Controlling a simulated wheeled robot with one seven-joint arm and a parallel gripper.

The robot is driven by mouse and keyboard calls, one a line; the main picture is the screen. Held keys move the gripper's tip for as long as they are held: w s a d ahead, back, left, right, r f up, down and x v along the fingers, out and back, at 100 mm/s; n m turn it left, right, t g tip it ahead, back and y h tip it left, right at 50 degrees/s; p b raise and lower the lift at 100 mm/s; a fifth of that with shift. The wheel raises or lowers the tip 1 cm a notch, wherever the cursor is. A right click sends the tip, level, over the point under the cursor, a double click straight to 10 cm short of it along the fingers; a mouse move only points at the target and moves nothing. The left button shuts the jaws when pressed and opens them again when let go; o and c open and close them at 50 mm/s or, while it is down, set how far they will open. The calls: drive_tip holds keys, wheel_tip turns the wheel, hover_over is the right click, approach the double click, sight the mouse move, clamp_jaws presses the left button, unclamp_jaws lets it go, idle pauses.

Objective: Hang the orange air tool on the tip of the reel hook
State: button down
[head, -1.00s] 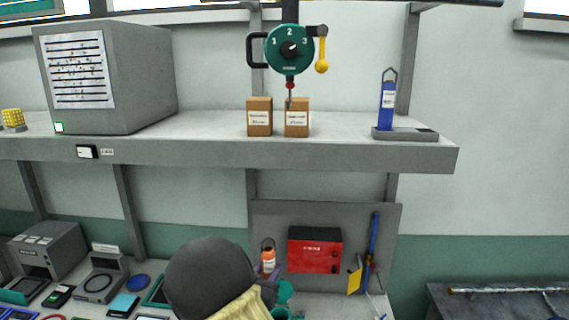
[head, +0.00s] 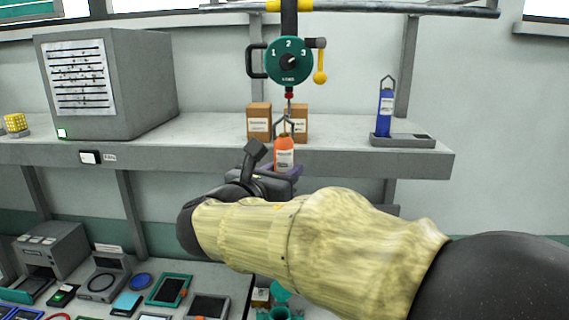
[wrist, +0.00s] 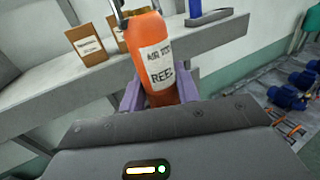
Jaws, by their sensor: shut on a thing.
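The orange air tool (head: 284,152) is upright, with a white label and a dark wire bail at its top. My gripper (head: 282,172) is shut on its lower body, and the wrist view shows the purple jaws on both sides of the tool (wrist: 154,62). The teal reel (head: 289,61) hangs above, with a red piece and a thin hook (head: 290,105) below it. In the head view the bail's top is close under the hook. I cannot tell whether they touch. The hook is not clear in the wrist view.
Two brown boxes (head: 259,122) stand on the shelf (head: 200,152) behind the tool. A blue tool (head: 385,111) stands on a grey base at the right. A grey cabinet (head: 140,80) is at the left. A yellow-ended lever (head: 320,66) hangs beside the reel.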

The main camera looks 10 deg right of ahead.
drive_tip(key=shift+s+r, duration=0.3)
drive_tip(key=shift+r, duration=0.25)
drive_tip(key=shift+w, duration=0.1)
drive_tip(key=shift+w, duration=0.15)
drive_tip(key=w+d+f, duration=0.2)
drive_tip(key=w+d, duration=0.1)
drive_tip(key=w, duration=0.6)
drive_tip(key=shift+w, duration=0.15)
idle(1.4)
idle(0.3)
